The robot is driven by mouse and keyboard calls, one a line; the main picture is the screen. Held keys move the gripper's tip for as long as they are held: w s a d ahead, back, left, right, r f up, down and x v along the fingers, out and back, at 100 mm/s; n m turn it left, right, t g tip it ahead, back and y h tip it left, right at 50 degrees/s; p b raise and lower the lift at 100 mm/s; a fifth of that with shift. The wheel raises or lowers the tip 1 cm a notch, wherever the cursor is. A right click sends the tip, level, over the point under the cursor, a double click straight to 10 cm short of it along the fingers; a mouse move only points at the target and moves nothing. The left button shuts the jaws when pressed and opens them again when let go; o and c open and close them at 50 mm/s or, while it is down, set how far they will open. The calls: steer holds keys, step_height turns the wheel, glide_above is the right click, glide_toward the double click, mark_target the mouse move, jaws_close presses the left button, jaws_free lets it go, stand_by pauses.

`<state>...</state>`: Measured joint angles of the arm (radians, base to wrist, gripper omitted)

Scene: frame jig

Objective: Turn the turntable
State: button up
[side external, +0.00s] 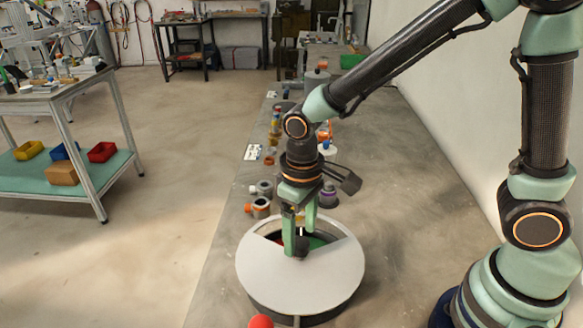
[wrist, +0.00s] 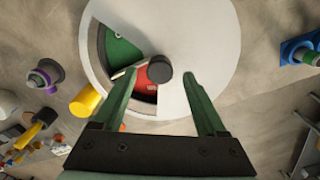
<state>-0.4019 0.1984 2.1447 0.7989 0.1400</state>
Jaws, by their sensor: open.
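The turntable (side external: 330,278) is a round drum with a pale grey cover, standing on the grey bench below my gripper (side external: 301,244). A cut-out in the cover shows a green sector (wrist: 121,47) and a red sector (wrist: 145,86) inside. A dark round knob (wrist: 159,69) stands at the middle of the cover. My gripper points down and is open. In the wrist view its green fingers lie on either side of the knob, with a visible gap to each. In the side view the near finger partly hides the knob and the cut-out.
A red ball (side external: 261,321) is at the turntable's front. Grey and orange parts (side external: 260,207) stand just behind it, with more items along the bench. The wrist view shows a yellow cylinder (wrist: 84,101) and a blue part (wrist: 299,50). Bare bench lies right of the turntable.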

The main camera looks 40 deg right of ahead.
steer(key=shift+f, duration=1)
jaws_close()
steer(key=shift+r, duration=0.1)
stand_by(0.7)
